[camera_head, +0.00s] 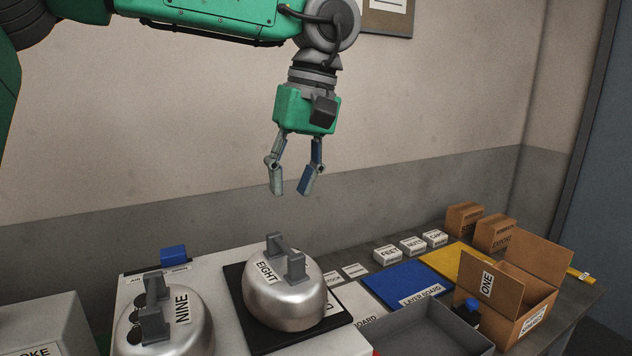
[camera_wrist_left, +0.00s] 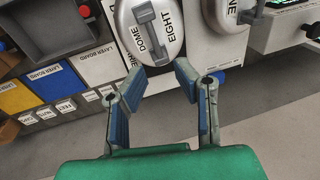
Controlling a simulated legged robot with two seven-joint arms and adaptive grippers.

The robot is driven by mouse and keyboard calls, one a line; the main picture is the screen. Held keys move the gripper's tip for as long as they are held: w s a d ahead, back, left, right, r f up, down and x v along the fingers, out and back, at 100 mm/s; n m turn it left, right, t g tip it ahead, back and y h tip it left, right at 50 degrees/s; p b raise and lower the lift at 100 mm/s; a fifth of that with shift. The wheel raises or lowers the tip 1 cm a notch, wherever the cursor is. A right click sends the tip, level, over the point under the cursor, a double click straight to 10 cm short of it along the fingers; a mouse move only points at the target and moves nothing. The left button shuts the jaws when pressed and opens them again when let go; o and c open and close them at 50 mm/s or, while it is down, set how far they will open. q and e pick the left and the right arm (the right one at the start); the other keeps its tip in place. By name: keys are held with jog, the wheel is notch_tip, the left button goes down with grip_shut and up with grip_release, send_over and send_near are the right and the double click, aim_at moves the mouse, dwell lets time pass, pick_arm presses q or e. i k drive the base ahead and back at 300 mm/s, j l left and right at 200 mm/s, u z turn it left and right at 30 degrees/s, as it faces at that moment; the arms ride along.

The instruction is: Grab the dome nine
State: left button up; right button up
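The dome nine (camera_head: 178,322) is a silver metal dome with grey handle blocks and a NINE label, at the lower left of the head view. It also shows, partly cut off, at the top of the left wrist view (camera_wrist_left: 226,12). A second silver dome labelled EIGHT (camera_head: 285,303) stands to its right on a black pad. My left gripper (camera_head: 291,192) is open and empty, pointing down in the air above dome eight, up and to the right of dome nine. Its open fingers also show in the left wrist view (camera_wrist_left: 162,85). My right gripper is not seen.
A blue board (camera_head: 405,284), a yellow board (camera_head: 452,262), small labelled boxes (camera_head: 387,254) and an open cardboard box (camera_head: 524,318) lie to the right. A grey tray (camera_head: 425,334) is in front. The wall stands behind. Air around my left gripper is clear.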

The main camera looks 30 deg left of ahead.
aim_at(168, 319)
jog(key=k, duration=2)
